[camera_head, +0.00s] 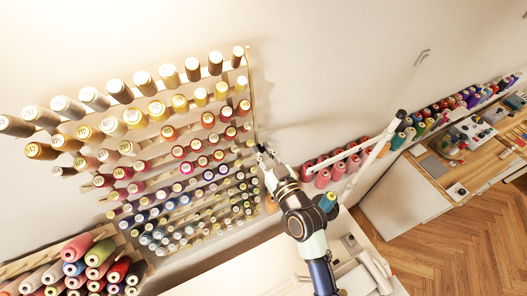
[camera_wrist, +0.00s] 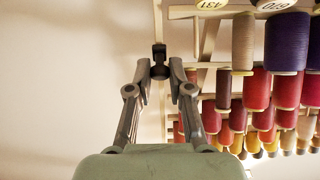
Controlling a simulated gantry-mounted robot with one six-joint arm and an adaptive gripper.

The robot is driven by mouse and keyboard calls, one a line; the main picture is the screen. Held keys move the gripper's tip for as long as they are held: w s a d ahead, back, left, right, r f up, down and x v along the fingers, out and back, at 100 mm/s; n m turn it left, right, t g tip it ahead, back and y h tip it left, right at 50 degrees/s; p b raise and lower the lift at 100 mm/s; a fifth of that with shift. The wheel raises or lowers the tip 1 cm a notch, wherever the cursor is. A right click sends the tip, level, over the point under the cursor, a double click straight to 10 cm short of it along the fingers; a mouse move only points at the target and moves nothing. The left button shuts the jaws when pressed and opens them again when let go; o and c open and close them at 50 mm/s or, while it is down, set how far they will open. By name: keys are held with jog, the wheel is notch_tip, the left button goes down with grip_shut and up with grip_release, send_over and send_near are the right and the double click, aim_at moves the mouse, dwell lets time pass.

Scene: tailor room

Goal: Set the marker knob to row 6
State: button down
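The marker knob (camera_wrist: 159,62) is a small black piece on the upright side rail of the thread rack. In the head view the knob (camera_head: 260,148) shows as a dark spot at the rack's right edge, partway down. My gripper (camera_wrist: 160,82) is open, with one finger to each side of the knob's line. In the head view my gripper (camera_head: 265,157) is close to the rack's right edge. No row numbers are legible.
The wall rack (camera_head: 250,88) holds many thread spools (camera_head: 208,120) to the left of my gripper. In the wrist view large spools (camera_wrist: 286,45) are just right of my fingers. The wall (camera_wrist: 75,75) on the other side is bare. Pink spools (camera_head: 322,178) stand to the right.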

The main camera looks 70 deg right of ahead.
jog(key=shift+f, duration=0.1)
notch_tip(320, 180, down, 4)
jog(key=b, duration=0.4)
jog(key=shift+s+a, duration=0.15)
jog(key=c, duration=1.4)
grip_release()
jog(key=shift+o, duration=0.2)
